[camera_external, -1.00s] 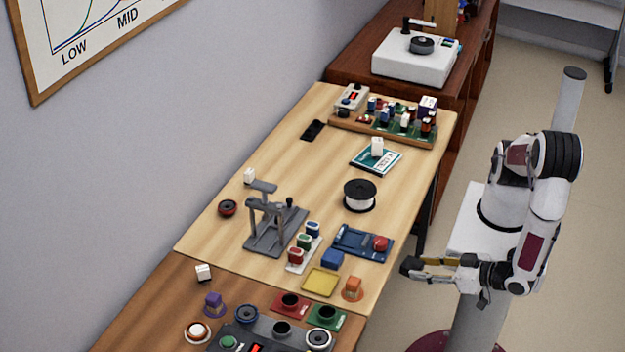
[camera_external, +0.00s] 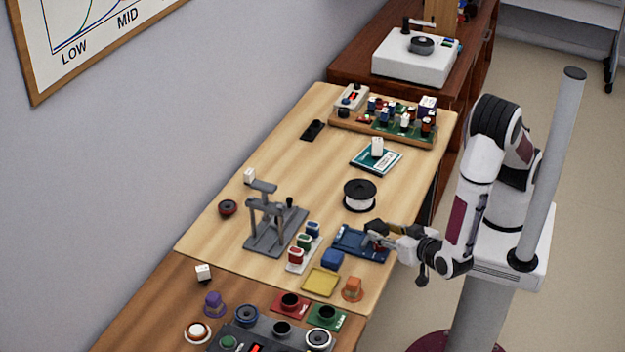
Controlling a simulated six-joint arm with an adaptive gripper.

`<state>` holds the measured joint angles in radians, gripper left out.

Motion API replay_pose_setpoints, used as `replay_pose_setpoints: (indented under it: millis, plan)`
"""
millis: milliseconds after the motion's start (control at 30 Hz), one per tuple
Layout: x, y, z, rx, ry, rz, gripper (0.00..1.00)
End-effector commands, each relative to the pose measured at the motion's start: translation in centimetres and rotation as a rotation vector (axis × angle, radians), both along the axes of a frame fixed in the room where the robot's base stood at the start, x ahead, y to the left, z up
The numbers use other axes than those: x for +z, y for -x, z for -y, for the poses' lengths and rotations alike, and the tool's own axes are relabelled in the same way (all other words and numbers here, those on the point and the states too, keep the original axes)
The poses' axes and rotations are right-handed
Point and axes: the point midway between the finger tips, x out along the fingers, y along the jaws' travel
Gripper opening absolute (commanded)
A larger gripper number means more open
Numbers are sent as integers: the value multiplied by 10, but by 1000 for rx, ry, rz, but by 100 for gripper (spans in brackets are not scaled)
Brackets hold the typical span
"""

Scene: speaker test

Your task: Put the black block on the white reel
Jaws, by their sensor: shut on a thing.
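The white reel (camera_external: 360,201), with dark flanges, stands on the light wood table right of its middle. My gripper (camera_external: 373,235) is at the blue tray (camera_external: 347,245), low over its right part. I cannot clearly pick out a black block; a flat black item (camera_external: 313,130) lies at the table's far left.
A grey stand (camera_external: 275,228) is left of the reel. Small coloured jars (camera_external: 304,242), a blue block (camera_external: 332,259) and a yellow tray (camera_external: 321,282) are in front. A teal book (camera_external: 375,161) with a white block (camera_external: 377,147) lies behind the reel. Bare table surrounds the reel.

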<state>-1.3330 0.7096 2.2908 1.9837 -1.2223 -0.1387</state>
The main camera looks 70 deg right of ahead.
Motion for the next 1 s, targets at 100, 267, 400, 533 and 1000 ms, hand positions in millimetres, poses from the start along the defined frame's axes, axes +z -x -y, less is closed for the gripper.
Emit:
replay_pose_setpoints:
  millis: [100, 267, 400, 533, 1000]
  plan:
    - [6, -16, 12, -55, -2, 2, 11]
    - [14, -35, 28, -123, -1, 2, 11]
    - [21, -52, 44, -182, -2, 3, 11]
    - [27, -66, 60, -238, 0, 4, 11]
    - [54, -110, 129, -440, 3, 6, 11]
